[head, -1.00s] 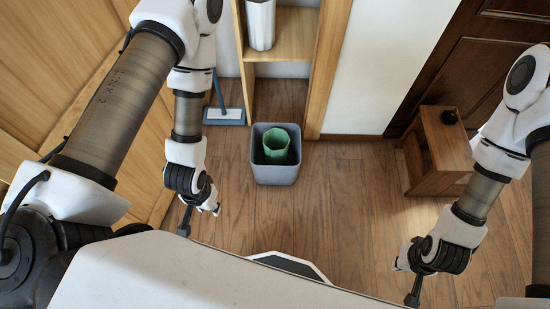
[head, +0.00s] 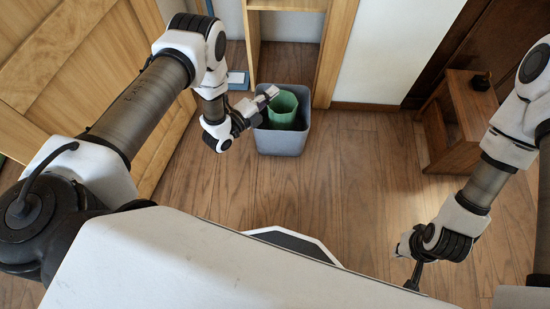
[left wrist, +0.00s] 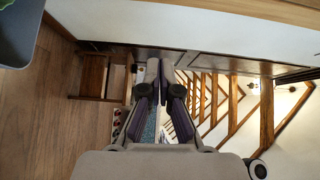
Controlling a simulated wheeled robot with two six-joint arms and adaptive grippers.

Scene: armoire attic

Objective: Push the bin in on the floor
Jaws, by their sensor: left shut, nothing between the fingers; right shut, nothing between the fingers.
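The grey bin (head: 283,143) stands upright on the wooden floor, in front of the open bottom bay of a wooden shelf unit. A green container (head: 283,109) is inside it. My left gripper (head: 269,93) is shut and empty, at the bin's left rim and pointing right; whether it touches the bin I cannot tell. In the left wrist view its shut fingers (left wrist: 160,72) point away from the bin's wall (left wrist: 18,40), which shows at the top left corner. My right gripper (head: 412,284) is shut and empty, low at the right, well away from the bin.
The shelf unit (head: 326,60) has side panels on both sides of its bay. The floor before the bin is clear.

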